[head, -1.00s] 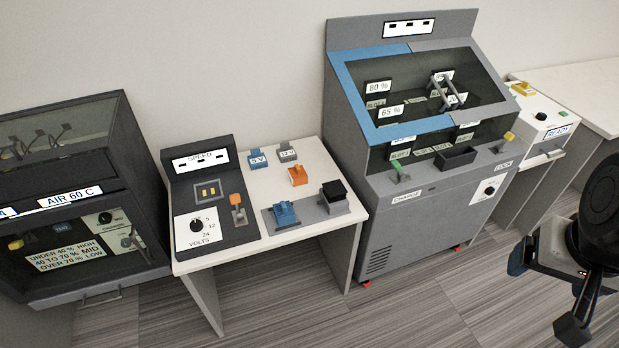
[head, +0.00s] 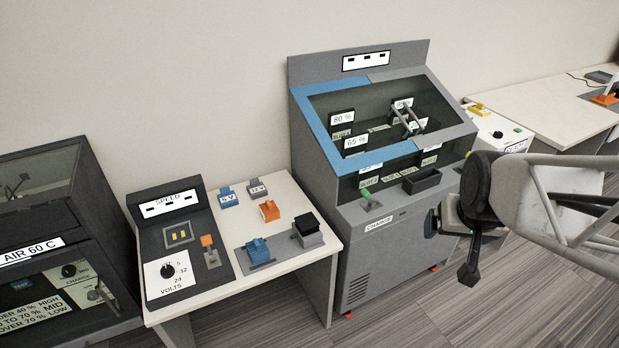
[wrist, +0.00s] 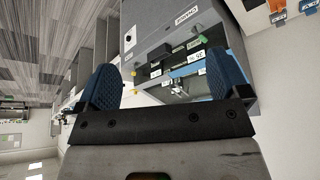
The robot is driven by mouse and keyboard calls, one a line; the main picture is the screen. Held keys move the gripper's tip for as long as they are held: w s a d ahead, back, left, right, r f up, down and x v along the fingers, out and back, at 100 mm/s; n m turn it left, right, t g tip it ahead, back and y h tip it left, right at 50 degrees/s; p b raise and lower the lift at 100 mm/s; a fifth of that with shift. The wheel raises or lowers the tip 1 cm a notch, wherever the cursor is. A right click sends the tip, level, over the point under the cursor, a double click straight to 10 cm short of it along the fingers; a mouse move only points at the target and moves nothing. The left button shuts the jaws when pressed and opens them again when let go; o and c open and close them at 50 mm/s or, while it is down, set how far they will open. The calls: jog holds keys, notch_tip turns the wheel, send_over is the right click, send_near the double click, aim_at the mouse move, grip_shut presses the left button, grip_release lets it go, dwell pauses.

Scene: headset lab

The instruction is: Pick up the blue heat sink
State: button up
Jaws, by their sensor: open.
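A blue finned-looking block (head: 258,250) sits on a grey plate on the white table and may be the blue heat sink; its details are too small to tell. A smaller blue piece (head: 228,197) stands at the table's back beside a "5 V" label. My gripper (head: 434,222) is in front of the grey charge cabinet, well to the right of both blue pieces and apart from them. In the wrist view my gripper (wrist: 165,82) shows two blue fingers spread wide with nothing between them.
The white table (head: 215,281) also holds an orange piece (head: 269,211), a black-topped block (head: 307,232) and a dark speed panel (head: 180,245). The grey cabinet (head: 390,255) stands between my gripper and that table. A dark glass-fronted cabinet (head: 50,235) is at the left.

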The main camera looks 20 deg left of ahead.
aim_at(259, 249)
jog(key=w+a+f+n+t+y, duration=0.1)
jog(key=w+a+f, duration=0.45)
jog(key=a, duration=0.25)
jog(key=w+a+f+n+t+y, duration=0.1)
jog(key=w+a+f+n+y, duration=0.1)
jog(key=w+a+f, duration=0.35)
jog(key=w+a+f+n+t+y, duration=0.1)
jog(key=w+a+f, duration=0.4)
jog(key=a, duration=0.6)
jog(key=s+a+f+n+y, duration=0.1)
jog(key=s+a+f, duration=0.1)
jog(key=a+f, duration=0.4)
jog(key=s+a+f+n+t+y, duration=0.1)
jog(key=s+a+f+y, duration=0.1)
jog(key=a+f, duration=0.5)
jog(key=s+a+f+n+y, duration=0.1)
jog(key=s+a+f, duration=0.2)
jog(key=a+f, duration=0.3)
jog(key=shift+s+a+f+t+y, duration=0.3)
jog(key=shift+a, duration=0.15)
jog(key=shift+s+a+f, duration=0.25)
jog(key=shift+f, duration=0.1)
jog(key=shift+x, duration=1.3)
jog(key=shift+w+a, duration=0.1)
jog(key=shift+a, duration=0.05)
jog(key=shift+r+x, duration=0.2)
jog(key=shift+x, duration=2.25)
